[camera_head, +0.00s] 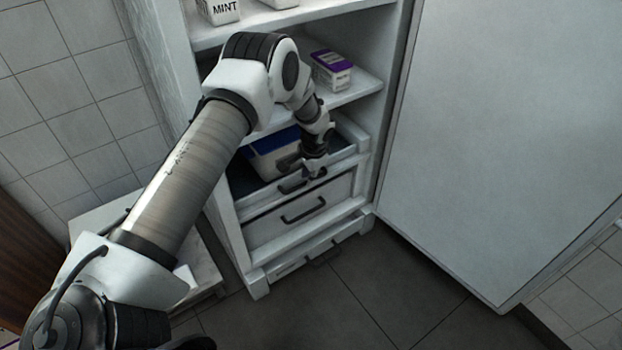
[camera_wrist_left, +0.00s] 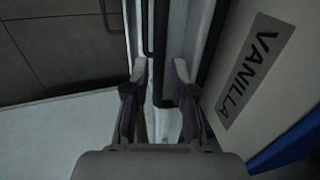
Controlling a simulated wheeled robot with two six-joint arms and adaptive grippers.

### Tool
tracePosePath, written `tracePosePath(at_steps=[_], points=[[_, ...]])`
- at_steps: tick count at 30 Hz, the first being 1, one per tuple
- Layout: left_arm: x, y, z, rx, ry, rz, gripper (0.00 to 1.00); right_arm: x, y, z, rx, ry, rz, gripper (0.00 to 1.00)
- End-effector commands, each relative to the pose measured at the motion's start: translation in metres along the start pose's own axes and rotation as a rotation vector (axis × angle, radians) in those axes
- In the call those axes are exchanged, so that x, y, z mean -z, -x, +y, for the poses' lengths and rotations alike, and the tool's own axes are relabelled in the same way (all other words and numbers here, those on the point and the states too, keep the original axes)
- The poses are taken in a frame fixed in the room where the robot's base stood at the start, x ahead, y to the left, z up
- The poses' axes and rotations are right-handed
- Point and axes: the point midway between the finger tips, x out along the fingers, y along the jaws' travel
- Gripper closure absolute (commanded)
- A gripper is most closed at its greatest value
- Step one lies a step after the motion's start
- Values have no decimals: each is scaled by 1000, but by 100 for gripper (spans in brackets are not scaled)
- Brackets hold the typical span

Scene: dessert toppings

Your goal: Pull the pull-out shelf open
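The pull-out shelf (camera_head: 346,158) is the top drawer-like tray low in the white cabinet, with a dark handle (camera_head: 302,182) on its front. A white tub with a blue lid (camera_head: 268,142) stands in it; its side reads VANILLA in the left wrist view (camera_wrist_left: 235,85). My left gripper (camera_head: 314,172) is at the handle, partly covering it. In the left wrist view my left gripper (camera_wrist_left: 160,75) has its fingers apart, with the dark handle (camera_wrist_left: 162,50) between them. Contact cannot be told. My right gripper is not in view.
Below are a closed drawer with a handle (camera_head: 303,210) and a lower front with a handle (camera_head: 322,254). A purple-lidded box (camera_head: 332,70) and a MINT tub (camera_head: 220,10) stand on shelves above. The cabinet door (camera_head: 500,130) stands open at right. The floor (camera_head: 365,290) in front is clear.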

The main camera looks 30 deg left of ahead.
Motion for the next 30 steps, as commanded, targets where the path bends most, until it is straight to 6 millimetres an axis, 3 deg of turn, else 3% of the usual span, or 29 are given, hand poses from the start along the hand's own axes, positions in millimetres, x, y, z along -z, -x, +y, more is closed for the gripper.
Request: tracePosePath(at_steps=[3, 10, 12, 23, 30], points=[[0, -11, 0, 0, 1, 0, 75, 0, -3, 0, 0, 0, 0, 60], [0, -12, 0, -1, 1, 1, 75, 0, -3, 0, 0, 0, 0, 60], [0, -12, 0, -1, 1, 0, 100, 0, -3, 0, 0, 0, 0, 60], [1, -10, 4, -1, 0, 0, 100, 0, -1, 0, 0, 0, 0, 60], [8, -4, 30, -1, -4, -1, 100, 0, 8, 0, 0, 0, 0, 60]])
